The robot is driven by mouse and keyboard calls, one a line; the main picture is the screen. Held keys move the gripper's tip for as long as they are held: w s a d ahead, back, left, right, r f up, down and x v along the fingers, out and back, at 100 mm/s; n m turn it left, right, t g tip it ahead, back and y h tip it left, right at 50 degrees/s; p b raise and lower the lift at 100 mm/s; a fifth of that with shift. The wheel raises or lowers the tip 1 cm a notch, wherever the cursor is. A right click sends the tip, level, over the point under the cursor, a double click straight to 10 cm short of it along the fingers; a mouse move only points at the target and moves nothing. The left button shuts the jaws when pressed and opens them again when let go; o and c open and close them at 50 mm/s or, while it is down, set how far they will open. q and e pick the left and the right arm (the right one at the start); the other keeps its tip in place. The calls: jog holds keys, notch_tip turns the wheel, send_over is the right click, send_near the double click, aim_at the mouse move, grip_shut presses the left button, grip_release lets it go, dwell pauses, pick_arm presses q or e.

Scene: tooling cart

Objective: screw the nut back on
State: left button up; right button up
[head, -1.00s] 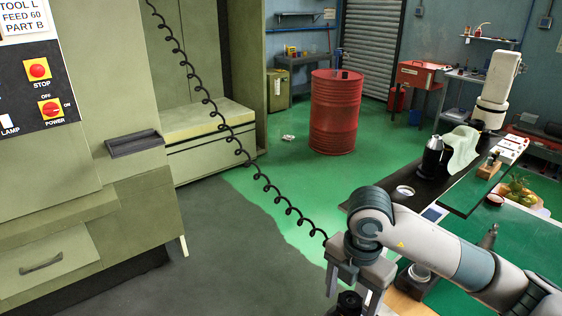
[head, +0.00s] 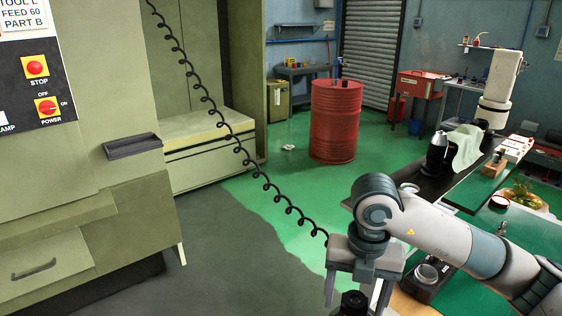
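My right gripper (head: 354,300) hangs at the bottom edge, its arm coming in from the right. Its two fingers are spread apart and point down, and their tips run out of the picture. A black round part (head: 353,303) shows between the fingers, cut off by the bottom edge. I cannot tell whether it is the nut or whether the fingers touch it. My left gripper is not in view. No loose nut can be made out.
A red drum (head: 335,125) stands on the floor behind. A machine (head: 105,230) fills the left, with a coiled black cable (head: 240,150) hanging in front.

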jog(key=shift+r, duration=0.1)
jog(key=c, duration=1.6)
jog(key=m+p, duration=0.1)
jog(key=m, duration=0.3)
jog(key=shift+m, duration=0.3)
jog(key=shift+c, duration=0.2)
jog(key=shift+m, duration=0.7)
jog(key=shift+p, duration=0.3)
